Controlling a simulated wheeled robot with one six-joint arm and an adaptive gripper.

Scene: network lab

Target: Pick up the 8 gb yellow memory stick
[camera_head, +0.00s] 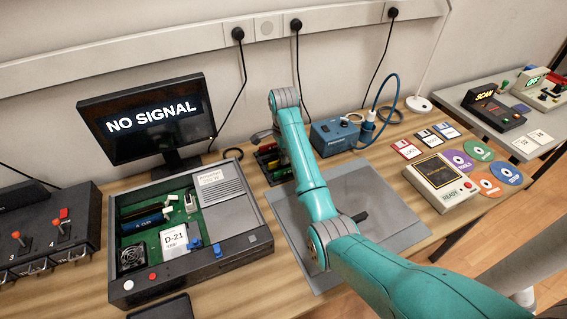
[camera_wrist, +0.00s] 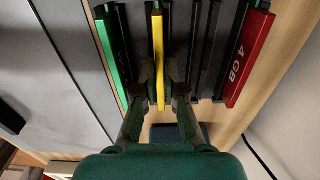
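The yellow memory stick (camera_wrist: 159,50) stands in a dark slotted rack in the wrist view, seen along its narrow top edge; its 8 GB label is not visible. My gripper (camera_wrist: 160,84) is at the rack with one finger on each side of the yellow stick. The gap is narrow, and I cannot tell whether the fingers touch it. A green stick (camera_wrist: 107,55) stands to the left and a red stick marked 4 GB (camera_wrist: 249,55) to the right. In the head view the rack (camera_head: 276,166) shows partly behind my arm; the yellow stick cannot be made out there.
An open computer case (camera_head: 240,245) is left of the rack, with a monitor (camera_head: 150,120) behind it. A grey mat (camera_head: 380,195) lies on the right. A blue box (camera_head: 333,137) with a cable stands behind the mat. A tester box (camera_head: 440,183) is farther right.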

